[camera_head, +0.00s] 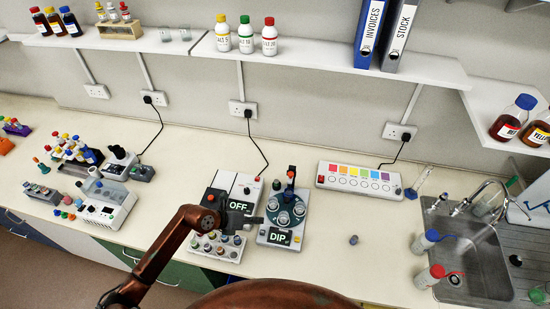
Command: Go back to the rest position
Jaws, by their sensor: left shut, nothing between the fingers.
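My left arm comes in from the lower left, and its dark gripper (250,221) is shut with nothing in it. The gripper is over the bench, between the box with the OFF display (243,188) and the device with the DIP display (286,221). I cannot tell whether it touches either one. The arm partly covers the rack of several vials (222,246) below it. My right gripper is not in view.
The sink (471,262) with its tap is at the right. A strip with coloured squares (357,179) lies at the back. A small grey item (353,240) stands alone on open bench. Racks and a white device (104,204) fill the left. A shelf (320,58) hangs above.

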